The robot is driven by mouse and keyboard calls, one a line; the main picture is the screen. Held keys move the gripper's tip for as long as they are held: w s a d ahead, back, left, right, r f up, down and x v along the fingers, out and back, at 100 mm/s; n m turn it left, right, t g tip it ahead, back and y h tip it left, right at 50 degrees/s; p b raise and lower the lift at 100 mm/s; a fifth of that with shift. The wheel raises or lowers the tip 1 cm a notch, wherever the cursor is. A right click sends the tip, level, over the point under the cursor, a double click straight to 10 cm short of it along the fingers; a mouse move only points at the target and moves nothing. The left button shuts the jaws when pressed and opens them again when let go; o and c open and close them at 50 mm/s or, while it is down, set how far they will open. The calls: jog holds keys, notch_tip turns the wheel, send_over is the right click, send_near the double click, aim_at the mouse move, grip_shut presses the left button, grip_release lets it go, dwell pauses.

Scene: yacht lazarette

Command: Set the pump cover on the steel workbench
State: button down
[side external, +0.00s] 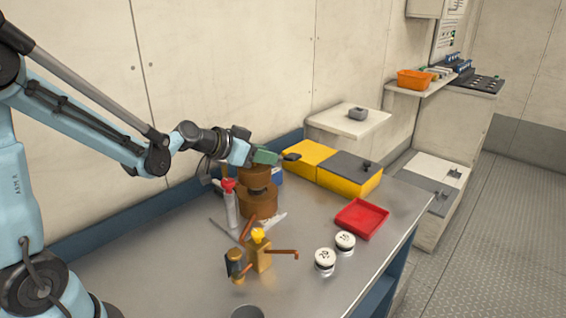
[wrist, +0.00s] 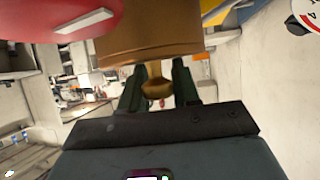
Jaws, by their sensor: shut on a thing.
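The pump cover is a brown round piece (side external: 254,175) below my gripper in the side external view. In the wrist view its brown wall (wrist: 150,42) fills the top middle, and its small knob sits between my two dark green fingers. My gripper (side external: 265,157) is shut on this knob; it also shows in the wrist view (wrist: 158,84). A wider brown body (side external: 257,206) with a dark band stands upright directly under the cover; I cannot tell whether they touch. The steel workbench (side external: 170,265) is the grey metal top beneath.
A red-capped white bottle (side external: 230,205) stands close left of the brown body. A brass valve piece (side external: 258,255), two white-topped jars (side external: 325,260) and a red tray (side external: 361,219) are nearby. Yellow and grey boxes (side external: 348,175) line the back. Bare steel lies at the front left.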

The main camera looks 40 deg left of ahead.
aim_at(262, 169)
jog(key=shift+w+a+f, duration=0.15)
jog(key=shift+a+f, duration=0.15)
jog(key=shift+a, duration=0.05)
jog(key=shift+f, duration=1.75)
jog(key=c, duration=0.8)
grip_release()
jog(key=shift+f, duration=0.15)
jog(key=shift+v, duration=6.05)
